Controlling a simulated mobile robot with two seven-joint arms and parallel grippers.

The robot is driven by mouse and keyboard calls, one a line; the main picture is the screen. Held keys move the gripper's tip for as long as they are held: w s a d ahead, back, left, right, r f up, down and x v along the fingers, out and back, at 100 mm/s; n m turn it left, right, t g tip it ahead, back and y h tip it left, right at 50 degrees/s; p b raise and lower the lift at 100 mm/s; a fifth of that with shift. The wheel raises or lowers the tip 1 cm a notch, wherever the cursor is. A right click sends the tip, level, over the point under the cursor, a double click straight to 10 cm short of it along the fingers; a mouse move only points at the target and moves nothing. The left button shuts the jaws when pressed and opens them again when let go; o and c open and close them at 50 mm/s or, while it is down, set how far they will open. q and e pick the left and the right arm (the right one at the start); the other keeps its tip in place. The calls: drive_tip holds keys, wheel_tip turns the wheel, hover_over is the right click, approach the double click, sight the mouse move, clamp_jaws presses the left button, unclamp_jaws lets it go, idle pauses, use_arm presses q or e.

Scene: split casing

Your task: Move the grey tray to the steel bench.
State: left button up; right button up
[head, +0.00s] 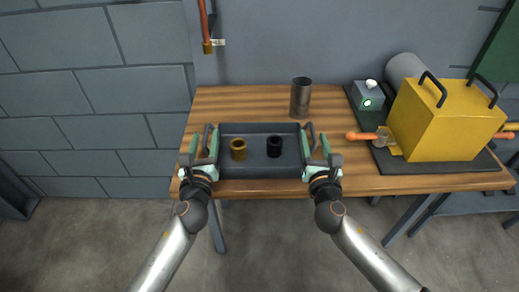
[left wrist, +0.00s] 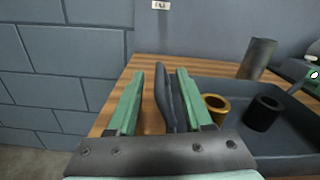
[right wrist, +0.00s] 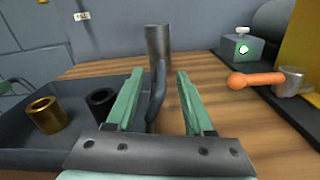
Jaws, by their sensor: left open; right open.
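The grey tray (head: 262,128) lies on the wooden bench top near its front edge. It holds a brass ring (head: 238,149) and a black ring (head: 274,147). My left gripper (head: 203,147) is open at the tray's left handle; in the left wrist view this dark handle (left wrist: 165,95) stands between the two green fingers. My right gripper (head: 321,149) is open at the right handle; in the right wrist view that handle (right wrist: 158,92) also stands between the fingers, nearer the left one. I cannot identify a steel bench for certain.
A dark metal cylinder (head: 301,98) stands behind the tray's right end. To the right, a yellow casing (head: 437,122), an orange-handled tool (head: 362,136) and a small grey box (head: 368,97) sit on a dark mat. A dark grey structure (head: 477,203) shows at the far right.

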use_arm(q)
drive_tip(key=shift+w, duration=0.7)
use_arm(e)
drive_tip(key=shift+w, duration=0.7)
use_arm(q)
drive_tip(key=shift+c, duration=0.2)
clamp_jaws()
use_arm(e)
clamp_jaws()
use_arm(q)
drive_tip(key=shift+a, duration=0.15)
use_arm(e)
drive_tip(key=shift+d, duration=0.1)
